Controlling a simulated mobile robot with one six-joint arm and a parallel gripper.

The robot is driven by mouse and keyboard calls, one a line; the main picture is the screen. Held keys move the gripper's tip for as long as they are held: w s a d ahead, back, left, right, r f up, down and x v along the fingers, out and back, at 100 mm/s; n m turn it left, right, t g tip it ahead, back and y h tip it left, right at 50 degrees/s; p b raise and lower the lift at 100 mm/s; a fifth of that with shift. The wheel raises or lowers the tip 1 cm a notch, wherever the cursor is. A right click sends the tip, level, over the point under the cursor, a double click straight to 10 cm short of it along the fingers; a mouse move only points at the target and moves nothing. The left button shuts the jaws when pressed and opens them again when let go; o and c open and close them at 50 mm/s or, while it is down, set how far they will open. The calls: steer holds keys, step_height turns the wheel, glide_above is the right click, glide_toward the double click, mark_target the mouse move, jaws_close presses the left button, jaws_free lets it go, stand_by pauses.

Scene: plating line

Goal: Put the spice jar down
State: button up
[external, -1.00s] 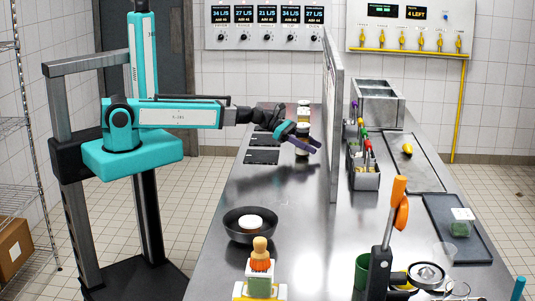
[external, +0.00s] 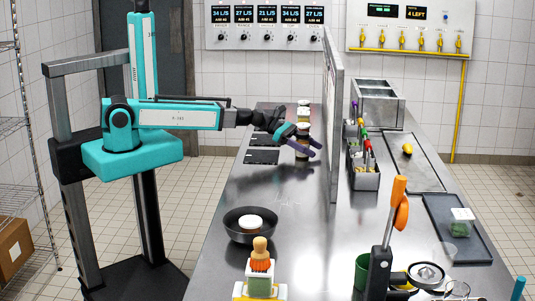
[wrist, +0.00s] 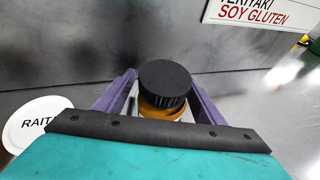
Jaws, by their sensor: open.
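The spice jar (wrist: 164,88) has a ribbed black lid and an amber body. In the wrist view it stands between the two purple fingers of my gripper (wrist: 160,98), with its lower part hidden. In the external view the jar (external: 303,132) looks upright at the steel counter (external: 285,190), near the partition's left side. My gripper (external: 311,149) reaches around it from the left with its fingers apart. Whether a finger still touches the jar cannot be told.
A grey upright partition (external: 333,110) stands just right of the jar. Another jar (external: 304,105) is behind it. A round white lid marked RAITA (wrist: 38,122) lies left in the wrist view. Dark panels (external: 263,157) are left. A black bowl (external: 250,225) is nearer the front.

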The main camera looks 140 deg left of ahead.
mark_target(299, 139)
steer(key=shift+r, duration=0.2)
steer(key=shift+s+d+r, duration=0.15)
steer(key=shift+s+d, duration=0.15)
steer(key=shift+s, duration=0.2)
steer(key=p+v, duration=0.1)
steer(key=v, duration=0.3)
steer(key=shift+s+d+r, duration=0.1)
steer(key=shift+r, duration=0.1)
steer(key=shift+p, duration=0.7)
steer(key=p+v, duration=0.1)
steer(key=p, duration=0.6)
steer(key=shift+s+r, duration=0.2)
steer(key=shift+s, duration=0.1)
steer(key=shift+s+d+f+p, duration=0.1)
steer(key=shift+p, duration=0.4)
